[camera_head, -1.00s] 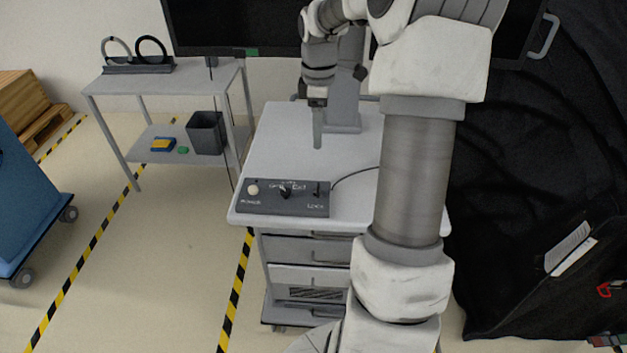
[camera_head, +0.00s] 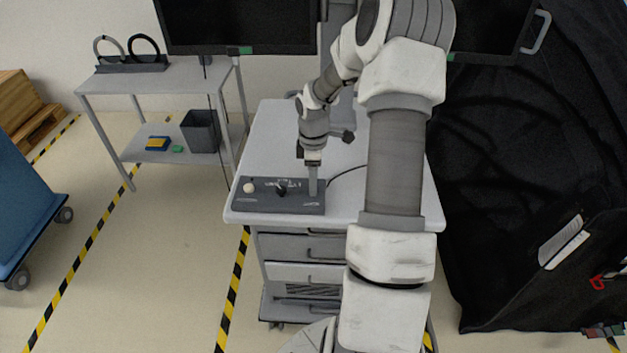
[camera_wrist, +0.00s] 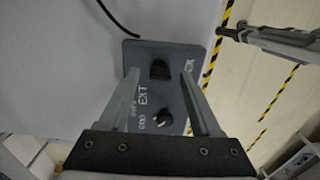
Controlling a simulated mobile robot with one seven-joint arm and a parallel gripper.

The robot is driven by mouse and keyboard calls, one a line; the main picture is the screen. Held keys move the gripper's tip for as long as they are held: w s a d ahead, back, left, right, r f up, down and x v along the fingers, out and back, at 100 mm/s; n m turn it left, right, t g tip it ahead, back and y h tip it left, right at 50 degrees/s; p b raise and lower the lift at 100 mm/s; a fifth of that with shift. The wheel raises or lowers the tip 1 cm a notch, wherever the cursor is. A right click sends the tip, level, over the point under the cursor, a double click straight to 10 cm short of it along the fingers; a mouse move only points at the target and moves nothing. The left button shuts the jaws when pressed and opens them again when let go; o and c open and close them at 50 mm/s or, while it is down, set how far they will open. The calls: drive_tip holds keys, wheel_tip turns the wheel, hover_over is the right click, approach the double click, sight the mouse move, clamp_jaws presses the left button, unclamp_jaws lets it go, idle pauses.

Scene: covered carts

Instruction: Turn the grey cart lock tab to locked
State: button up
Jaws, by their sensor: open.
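The dark grey control box (camera_head: 262,206) lies on the front edge of the light grey cart top (camera_head: 268,150). It also shows in the wrist view (camera_wrist: 180,53). The dark lock tab (camera_wrist: 160,70) stands on the box beside partly hidden white lettering; in the head view my gripper covers it. My gripper (camera_head: 313,191) points down over the right end of the box. In the wrist view my gripper (camera_wrist: 159,77) is open, with one finger on each side of the tab. Gaps show between tab and fingers. Exact fingertip height is unclear.
A round black knob (camera_wrist: 163,118) and a white button (camera_head: 248,188) sit on the same box. A black cable (camera_head: 348,171) runs from its back. A shelf table (camera_head: 150,82) stands left, black draped cloth (camera_head: 500,150) right. The cart top behind the box is mostly clear.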

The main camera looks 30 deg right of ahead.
drive_tip(key=shift+f, duration=0.45)
drive_tip(key=shift+c, duration=0.2)
clamp_jaws()
